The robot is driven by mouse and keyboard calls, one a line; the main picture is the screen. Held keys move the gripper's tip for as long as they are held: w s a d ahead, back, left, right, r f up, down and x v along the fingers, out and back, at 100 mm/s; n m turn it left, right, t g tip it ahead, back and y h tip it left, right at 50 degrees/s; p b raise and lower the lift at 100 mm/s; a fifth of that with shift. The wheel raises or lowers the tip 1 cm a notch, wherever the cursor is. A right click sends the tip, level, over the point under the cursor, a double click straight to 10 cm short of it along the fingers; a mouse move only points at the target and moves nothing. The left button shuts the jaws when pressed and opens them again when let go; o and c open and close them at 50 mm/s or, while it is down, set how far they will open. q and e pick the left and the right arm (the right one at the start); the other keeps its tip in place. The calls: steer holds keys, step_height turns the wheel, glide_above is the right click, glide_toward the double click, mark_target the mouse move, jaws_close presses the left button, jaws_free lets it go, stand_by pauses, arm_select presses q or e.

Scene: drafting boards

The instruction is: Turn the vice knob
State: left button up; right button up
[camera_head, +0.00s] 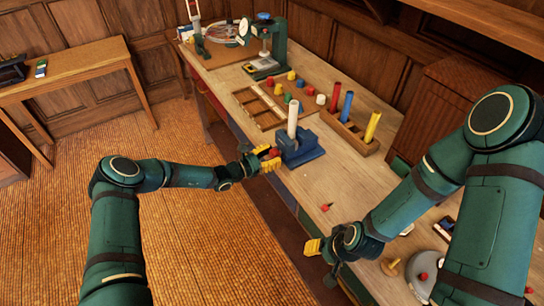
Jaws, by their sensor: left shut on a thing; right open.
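A blue vice (302,153) sits at the near edge of the wooden workbench. A white cylinder (293,117) stands upright in it. The red vice knob (275,152) is on the left side of the vice. My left gripper (269,158) has yellow fingers and is shut on the knob, which its fingers partly hide. My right gripper (312,247) is at the bench's front edge, lower right of the vice. It is open, with nothing seen between its fingers.
A partitioned tray (262,115) and several coloured pegs lie behind the vice. A wooden holder (348,131) has red, blue and yellow cylinders. A green machine (275,45) stands further back. A small red-tipped piece (326,207) lies on open bench.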

arm_select(q)
steer(key=n+b, duration=0.1)
steer(key=n, duration=0.2)
steer(key=shift+n+b, duration=0.35)
steer(key=shift+n, duration=0.85)
steer(key=o, duration=1.2)
steer(key=shift+a, duration=0.1)
steer(key=v, duration=1.2)
steer(key=shift+w, duration=0.1)
